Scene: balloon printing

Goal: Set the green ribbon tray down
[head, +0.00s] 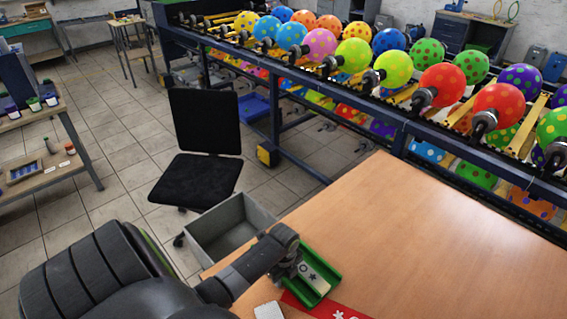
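The green ribbon tray (329,287) is at the near left part of the wooden table, close to its left edge. A pale strip with dark star and ring marks (314,277) lies in it. My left gripper (291,270) is at the tray's left side and appears shut on its wall; the fingertips are mostly hidden. I cannot tell whether the tray touches the surface below. My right gripper is not in view.
A red sheet with white marks (343,312) lies just below the tray in the picture, with a small white item (268,311) beside it. A grey bin (214,217) stands off the table's left edge. The tabletop (430,250) to the right is clear. A balloon rack (330,92) runs behind.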

